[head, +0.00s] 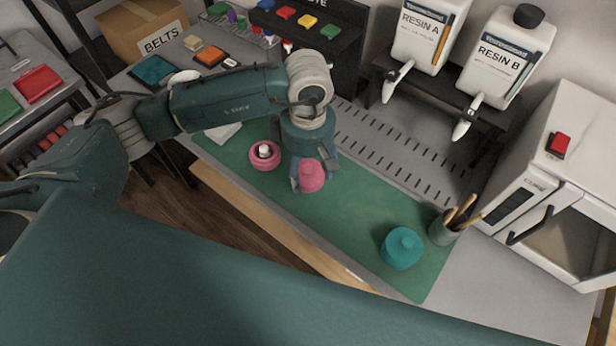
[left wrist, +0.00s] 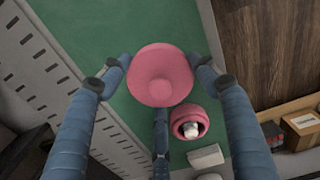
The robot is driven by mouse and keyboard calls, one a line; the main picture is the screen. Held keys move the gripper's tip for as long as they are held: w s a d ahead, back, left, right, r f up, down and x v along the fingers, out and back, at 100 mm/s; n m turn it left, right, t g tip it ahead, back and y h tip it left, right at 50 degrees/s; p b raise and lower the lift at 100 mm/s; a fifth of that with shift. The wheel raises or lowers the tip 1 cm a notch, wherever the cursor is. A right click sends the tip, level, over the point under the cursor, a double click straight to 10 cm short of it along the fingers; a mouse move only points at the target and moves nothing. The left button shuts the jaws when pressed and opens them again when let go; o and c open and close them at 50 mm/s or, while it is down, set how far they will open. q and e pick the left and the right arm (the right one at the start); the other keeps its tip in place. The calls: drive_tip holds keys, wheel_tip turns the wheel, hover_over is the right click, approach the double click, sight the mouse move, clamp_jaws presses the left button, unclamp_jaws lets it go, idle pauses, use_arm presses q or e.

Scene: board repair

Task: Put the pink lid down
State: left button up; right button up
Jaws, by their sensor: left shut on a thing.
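The pink lid (head: 312,175) is in my left gripper (head: 309,183), over the green mat (head: 345,215). My right gripper is not in view.
A teal lidded pot (head: 402,249) and a cup of wooden sticks (head: 445,228) stand at the mat's right end. Two resin bottles (head: 500,58) stand on a rack behind. A white curing oven (head: 555,190) is at the right. The mat's middle right is clear.

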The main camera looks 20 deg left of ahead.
sight(308, 180)
use_arm(q)
wheel_tip(308, 180, down, 4)
drive_tip(key=shift+f+p, duration=0.1)
drive_tip(key=shift+p, duration=0.25)
drive_tip(key=shift+f, duration=0.2)
drive_tip(key=o, duration=0.6)
drive_tip(key=shift+b, duration=0.3)
drive_tip(key=o, duration=0.4)
drive_tip(key=shift+r+p, duration=0.3)
wheel_tip(308, 180, up, 10)
drive_tip(key=shift+r+b, duration=0.25)
drive_tip(key=shift+b, duration=0.95)
drive_tip(key=shift+r, duration=0.55)
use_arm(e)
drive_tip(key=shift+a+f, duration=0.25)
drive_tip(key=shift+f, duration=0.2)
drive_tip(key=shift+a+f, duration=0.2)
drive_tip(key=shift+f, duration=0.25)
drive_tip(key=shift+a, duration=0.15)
